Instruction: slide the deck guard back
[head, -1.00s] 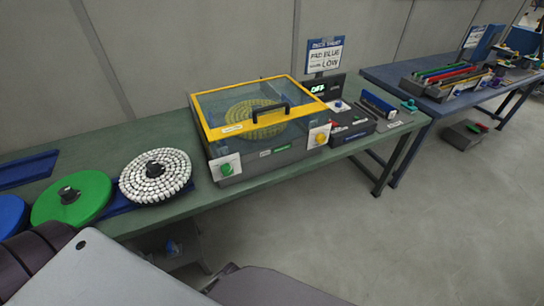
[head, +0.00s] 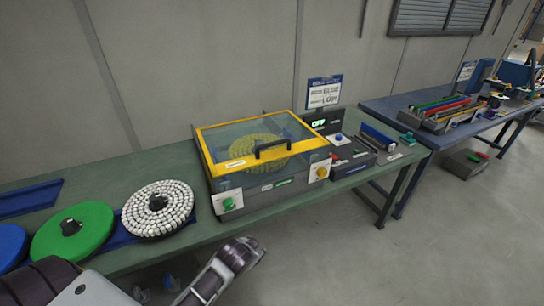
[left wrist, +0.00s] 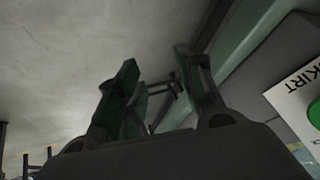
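A white label with a green button (left wrist: 314,112) is at that view's right edge. My right gripper is not in view.
A white-beaded disc (head: 158,222), a green disc (head: 60,245) and a blue disc (head: 8,240) lie left of the box. A control unit with a display reading OFF (head: 318,123) stands at its right. A green button (head: 228,204) is on the box front.

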